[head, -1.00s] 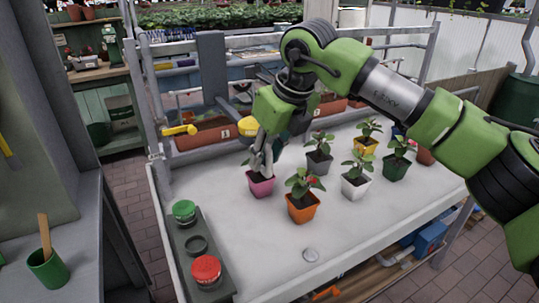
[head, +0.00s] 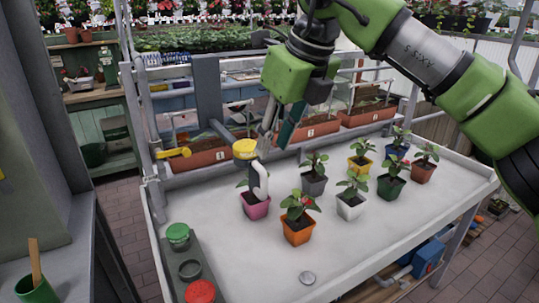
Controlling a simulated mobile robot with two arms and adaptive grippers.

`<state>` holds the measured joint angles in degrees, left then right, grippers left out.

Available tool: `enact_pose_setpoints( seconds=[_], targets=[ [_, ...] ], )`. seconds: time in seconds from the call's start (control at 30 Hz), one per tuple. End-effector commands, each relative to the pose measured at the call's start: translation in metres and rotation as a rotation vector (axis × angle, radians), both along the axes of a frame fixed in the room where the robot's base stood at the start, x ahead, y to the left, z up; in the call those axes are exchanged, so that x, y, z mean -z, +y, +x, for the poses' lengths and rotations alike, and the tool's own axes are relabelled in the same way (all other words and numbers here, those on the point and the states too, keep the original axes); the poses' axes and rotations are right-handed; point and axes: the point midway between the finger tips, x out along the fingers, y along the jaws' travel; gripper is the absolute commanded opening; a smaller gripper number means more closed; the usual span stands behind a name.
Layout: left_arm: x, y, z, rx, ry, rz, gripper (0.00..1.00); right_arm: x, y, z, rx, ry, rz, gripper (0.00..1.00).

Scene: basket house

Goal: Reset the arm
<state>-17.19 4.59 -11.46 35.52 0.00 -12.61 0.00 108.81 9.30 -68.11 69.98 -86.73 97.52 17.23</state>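My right gripper (head: 277,137) hangs from the green arm that comes in from the upper right. Its fingers point down and are apart, with nothing seen between them. It is above the back part of the white table (head: 225,265), behind and above the magenta pot (head: 256,208) and clear of it. The magenta pot stands upright, its plant partly hidden by a white curved spout (head: 261,184) under a yellow cap (head: 245,148). My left gripper is not in view.
Several potted plants stand at the table's middle and right, including an orange pot (head: 297,232) and a white pot (head: 350,208). A grey strip with a green button (head: 178,233) and a red button (head: 201,292) lies at left. Planter boxes (head: 306,131) line the back.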

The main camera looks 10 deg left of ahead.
Motion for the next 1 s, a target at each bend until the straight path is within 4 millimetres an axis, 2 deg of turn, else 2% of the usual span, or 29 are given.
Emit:
enact_pose_setpoints(
  seconds=[0.17,0.47,0.57,0.67,0.7,0.77,0.8,0.9,1.0],
  targets=[
    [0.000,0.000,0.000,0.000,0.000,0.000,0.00,-0.006,-0.002,-0.002,0.000,0.001,-0.001,0.28],
    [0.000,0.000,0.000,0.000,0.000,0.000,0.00,-0.002,0.003,-0.003,-0.013,0.009,0.016,0.28],
    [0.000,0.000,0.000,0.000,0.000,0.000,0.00,0.013,0.028,-0.012,-0.070,0.047,0.100,0.28],
    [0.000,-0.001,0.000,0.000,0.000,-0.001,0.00,0.032,0.075,-0.035,-0.169,0.126,0.288,0.28],
    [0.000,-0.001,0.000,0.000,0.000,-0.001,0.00,0.036,0.096,-0.048,-0.209,0.166,0.389,0.28],
    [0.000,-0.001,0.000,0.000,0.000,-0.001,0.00,0.035,0.124,-0.069,-0.257,0.234,0.554,0.28],
    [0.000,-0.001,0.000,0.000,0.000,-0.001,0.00,0.030,0.140,-0.081,-0.276,0.277,0.668,0.28],
    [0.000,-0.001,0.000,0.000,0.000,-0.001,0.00,0.007,0.165,-0.105,-0.291,0.387,0.957,0.28],
    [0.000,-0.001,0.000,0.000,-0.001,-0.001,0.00,-0.024,0.170,-0.113,-0.248,0.495,1.246,0.28]
  ],
)
